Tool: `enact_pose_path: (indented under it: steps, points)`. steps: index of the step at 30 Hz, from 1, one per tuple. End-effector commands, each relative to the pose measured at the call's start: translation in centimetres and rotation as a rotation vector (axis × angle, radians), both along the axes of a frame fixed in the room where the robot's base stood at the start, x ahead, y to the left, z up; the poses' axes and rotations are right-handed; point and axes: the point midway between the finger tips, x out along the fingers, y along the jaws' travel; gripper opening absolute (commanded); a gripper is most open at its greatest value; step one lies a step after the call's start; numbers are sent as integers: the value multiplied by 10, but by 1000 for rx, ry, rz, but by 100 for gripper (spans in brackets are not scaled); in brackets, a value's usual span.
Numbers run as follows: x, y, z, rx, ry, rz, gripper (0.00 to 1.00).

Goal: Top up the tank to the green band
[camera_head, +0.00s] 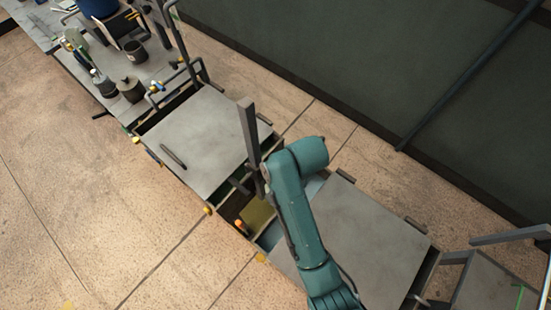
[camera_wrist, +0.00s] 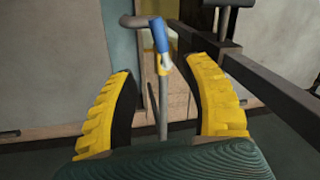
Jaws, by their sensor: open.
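My gripper (camera_wrist: 160,66) is open, with its two yellow ribbed fingers spread in the wrist view. A thin grey upright pipe (camera_wrist: 162,110) with a blue and yellow handle (camera_wrist: 160,36) shows between the fingers, seemingly beyond them; I see no contact. In the head view my teal arm reaches over an open gap, and my gripper cannot be made out. The gap holds a yellowish-green surface (camera_head: 259,214); I cannot tell whether this is the tank. A short green line (camera_head: 519,297) shows at the lower right; whether it is the green band is unclear.
Flat grey cover plates (camera_head: 205,140) lie along the channel, another (camera_head: 365,235) right of my arm. A grey post (camera_head: 249,135) stands close to my arm. Dark pots (camera_head: 131,89) and bent pipes stand at the upper left. The tan floor (camera_head: 90,190) at left is clear.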

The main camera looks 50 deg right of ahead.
Motion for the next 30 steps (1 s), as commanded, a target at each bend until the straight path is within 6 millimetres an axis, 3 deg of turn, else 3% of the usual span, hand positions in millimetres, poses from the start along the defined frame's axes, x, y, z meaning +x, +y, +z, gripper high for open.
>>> enact_pose_path:
  steps: [9, 15, 26, 30]
  points:
    - [14, 4, -75, 2, 4, 3, 50]
    - [21, 5, -108, 0, 1, 3, 50]
    - [23, 6, -117, -1, 0, 3, 50]
    - [23, 6, -117, 0, 0, 2, 26]
